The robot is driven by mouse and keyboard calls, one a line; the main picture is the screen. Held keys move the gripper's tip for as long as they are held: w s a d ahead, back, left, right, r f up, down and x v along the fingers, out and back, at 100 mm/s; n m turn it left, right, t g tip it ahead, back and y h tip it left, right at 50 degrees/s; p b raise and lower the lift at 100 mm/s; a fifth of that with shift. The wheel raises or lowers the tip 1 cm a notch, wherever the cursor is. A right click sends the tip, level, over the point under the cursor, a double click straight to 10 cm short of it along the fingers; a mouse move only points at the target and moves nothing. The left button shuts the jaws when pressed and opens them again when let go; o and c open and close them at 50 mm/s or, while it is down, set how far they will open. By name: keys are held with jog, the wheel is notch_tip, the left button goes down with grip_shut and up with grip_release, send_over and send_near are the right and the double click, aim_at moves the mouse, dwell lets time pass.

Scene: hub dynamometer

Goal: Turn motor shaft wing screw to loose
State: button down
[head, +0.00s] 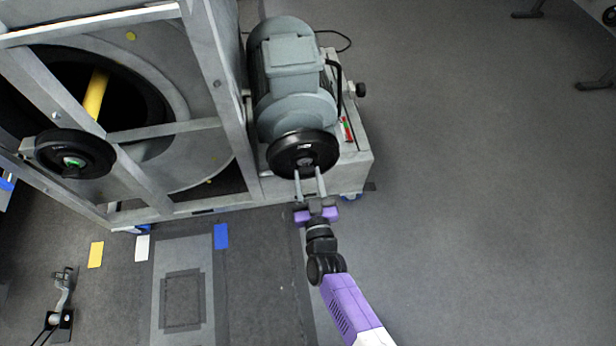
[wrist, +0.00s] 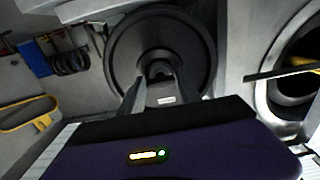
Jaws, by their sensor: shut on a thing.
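The grey motor (head: 292,75) sits on a grey base beside the large frame. A black round disc (head: 290,158) is on its near end, with a small grey part at its middle that looks like the wing screw (head: 305,160). My gripper (head: 308,172) reaches up to the disc's middle. In the wrist view the disc (wrist: 190,45) fills the upper middle, and the fingers of my gripper (wrist: 157,78) close on the dark hub part, the wing screw (wrist: 157,67). The fingers hide part of it, and its turn angle cannot be told.
A grey metal frame (head: 215,75) with a large round opening stands left of the motor. A black handwheel (head: 75,153) is on its front. A small black knob (head: 361,90) sticks out right of the motor.

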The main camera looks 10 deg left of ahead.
jog(key=shift+f, duration=0.1)
jog(key=c, duration=0.8)
grip_release()
jog(key=shift+c, duration=0.2)
jog(key=p+v, duration=0.1)
jog(key=v, duration=0.7)
jog(key=shift+p, duration=0.35)
